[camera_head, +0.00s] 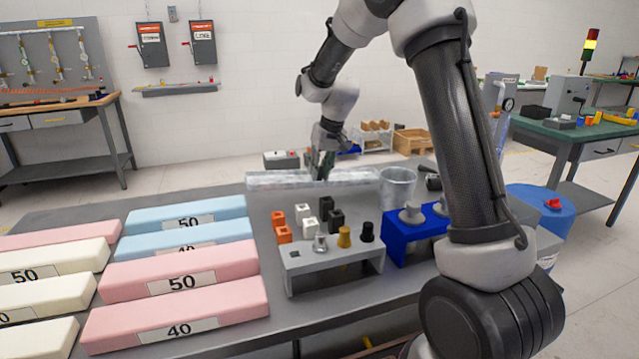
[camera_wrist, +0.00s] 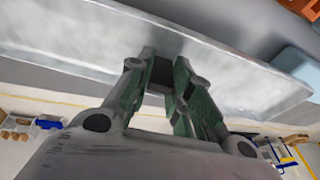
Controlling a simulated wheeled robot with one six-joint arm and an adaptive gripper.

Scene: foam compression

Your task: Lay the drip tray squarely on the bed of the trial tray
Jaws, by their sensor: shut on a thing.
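My gripper (camera_head: 322,170) is shut on the near-side wall of a long, shallow, pale metallic drip tray (camera_head: 275,181) at the back of the table. In the wrist view the drip tray (camera_wrist: 75,40) runs across the picture and slants down to the right, and my gripper (camera_wrist: 160,75) pinches its edge. A flat grey surface (camera_head: 268,212), which may be the bed of the trial tray, lies in front of it in the head view. I cannot tell whether the drip tray touches it.
A grey rack (camera_head: 330,262) with small weights, and orange, white and black blocks, stand in front. Pink, blue and cream foam bars (camera_head: 180,280) fill the left. A clear cup (camera_head: 397,186) and a blue stand (camera_head: 405,243) are to the right.

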